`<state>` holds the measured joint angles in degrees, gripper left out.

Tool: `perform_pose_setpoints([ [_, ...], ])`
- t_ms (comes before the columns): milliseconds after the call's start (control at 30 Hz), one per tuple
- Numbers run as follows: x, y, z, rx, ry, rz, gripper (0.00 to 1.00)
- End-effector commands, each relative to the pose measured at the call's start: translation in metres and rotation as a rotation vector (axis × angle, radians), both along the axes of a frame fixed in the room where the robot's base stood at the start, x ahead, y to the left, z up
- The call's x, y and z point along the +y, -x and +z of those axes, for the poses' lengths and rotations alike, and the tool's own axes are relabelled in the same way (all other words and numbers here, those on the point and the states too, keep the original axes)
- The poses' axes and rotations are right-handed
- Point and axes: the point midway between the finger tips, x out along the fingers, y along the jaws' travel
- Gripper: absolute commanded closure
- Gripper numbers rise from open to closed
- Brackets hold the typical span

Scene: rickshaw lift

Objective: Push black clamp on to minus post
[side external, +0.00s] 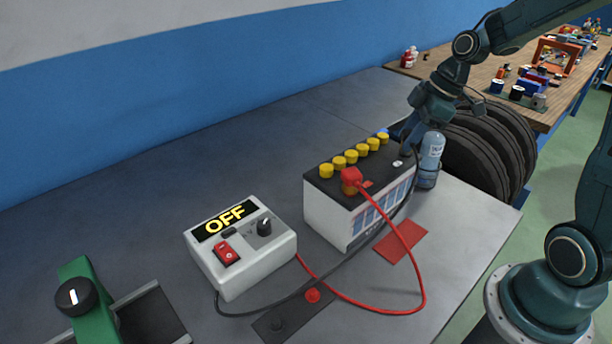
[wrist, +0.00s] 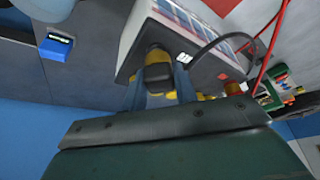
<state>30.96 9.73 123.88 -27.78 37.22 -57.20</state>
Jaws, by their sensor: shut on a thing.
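The battery (side external: 332,208) is a white box with a black top and a row of yellow caps. My gripper (side external: 407,146) is at the far right end of its top, shut on the black clamp. In the wrist view the black clamp (wrist: 158,74) sits between the two fingers of my gripper (wrist: 163,88), close to the battery (wrist: 136,42). The minus post is hidden, and I cannot tell whether the clamp touches it. The red clamp (side external: 350,178) sits on the near end of the battery top.
A charger (side external: 240,262) reading OFF stands left of the battery, with red (side external: 408,312) and black (side external: 270,309) cables. A blue bottle (side external: 431,158) stands close beside my gripper. Black tyres (side external: 490,150) lie beyond it. A green device (side external: 85,300) is at lower left.

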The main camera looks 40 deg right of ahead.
Motion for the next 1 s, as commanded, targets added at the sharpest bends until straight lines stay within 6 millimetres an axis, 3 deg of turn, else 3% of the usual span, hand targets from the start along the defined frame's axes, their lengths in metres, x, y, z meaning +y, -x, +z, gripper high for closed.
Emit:
perform_pose_setpoints([
  [933,0.0001,-0.0002,-0.008,0.0,0.0,0.0,0.93],
  [967,0.0001,-0.0001,-0.0081,0.001,-0.001,0.0,0.67],
  [1000,0.0001,-0.0001,-0.0081,0.001,-0.001,0.0,0.6],
])
